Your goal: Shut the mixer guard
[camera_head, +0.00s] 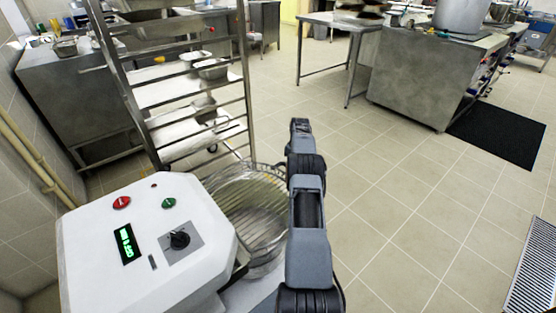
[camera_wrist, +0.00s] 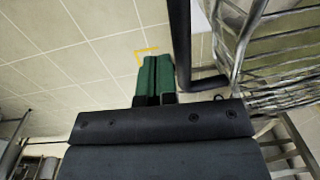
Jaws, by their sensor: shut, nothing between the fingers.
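The mixer (camera_head: 150,240) has a white head at the lower left of the head view. Its wire guard (camera_head: 236,180) shows beside the head, around the steel bowl (camera_head: 262,245); my arm hides part of its right side. How far the guard stands open is hard to tell. In the wrist view the guard's wires (camera_wrist: 275,62) fill the upper right. A dark bent bar (camera_wrist: 184,55) runs down and turns right towards them. My gripper (camera_wrist: 153,76) has green fingers, closed together and empty, just left of this bar. Contact with the bar is unclear.
A steel tray rack (camera_head: 190,90) stands behind the mixer. Steel counters (camera_head: 430,80) and a table (camera_head: 335,22) stand at the back. A black mat (camera_head: 497,135) and a floor grate (camera_head: 535,265) lie at the right. The tiled floor between is clear.

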